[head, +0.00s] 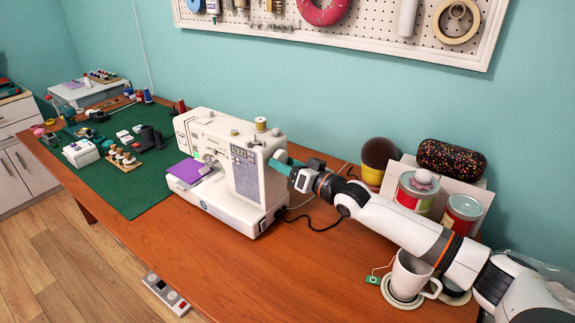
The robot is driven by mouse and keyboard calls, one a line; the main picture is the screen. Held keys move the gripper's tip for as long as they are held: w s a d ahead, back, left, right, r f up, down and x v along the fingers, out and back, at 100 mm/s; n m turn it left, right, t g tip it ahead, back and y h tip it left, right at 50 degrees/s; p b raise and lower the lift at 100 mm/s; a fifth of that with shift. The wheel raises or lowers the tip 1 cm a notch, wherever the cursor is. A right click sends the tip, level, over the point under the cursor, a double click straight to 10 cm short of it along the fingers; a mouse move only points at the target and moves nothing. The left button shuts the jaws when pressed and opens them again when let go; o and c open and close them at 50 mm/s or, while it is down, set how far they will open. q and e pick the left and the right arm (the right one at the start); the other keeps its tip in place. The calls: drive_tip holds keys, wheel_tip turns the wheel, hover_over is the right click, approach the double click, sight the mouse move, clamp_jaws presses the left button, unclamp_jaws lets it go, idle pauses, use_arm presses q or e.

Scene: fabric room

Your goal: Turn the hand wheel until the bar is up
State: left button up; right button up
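The white sewing machine (225,165) stands on the wooden table, with a purple cloth (186,170) at its needle side on the left. The needle area (208,158) is too small to tell how high the bar is. My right gripper (279,163) comes in from the right, with its teal fingers at the machine's right end, where they seem to meet the hand wheel. The hand wheel is mostly hidden by the fingers, and I cannot tell whether they are closed on it. My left gripper is not in view.
A white mug (405,278) on a saucer stands under my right forearm. Tins (416,192), a dark round thing (378,160) and a speckled case (450,159) stand behind it. A black cord (318,226) lies right of the machine. The front table is clear.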

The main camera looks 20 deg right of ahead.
drive_tip(key=c, duration=0.6)
drive_tip(key=n, duration=0.3)
drive_tip(key=shift+f, duration=0.1)
drive_tip(key=o, duration=1)
drive_tip(key=shift+c, duration=0.2)
drive_tip(key=b+v, duration=0.1)
drive_tip(key=v, duration=1.1)
drive_tip(key=shift+f, duration=0.2)
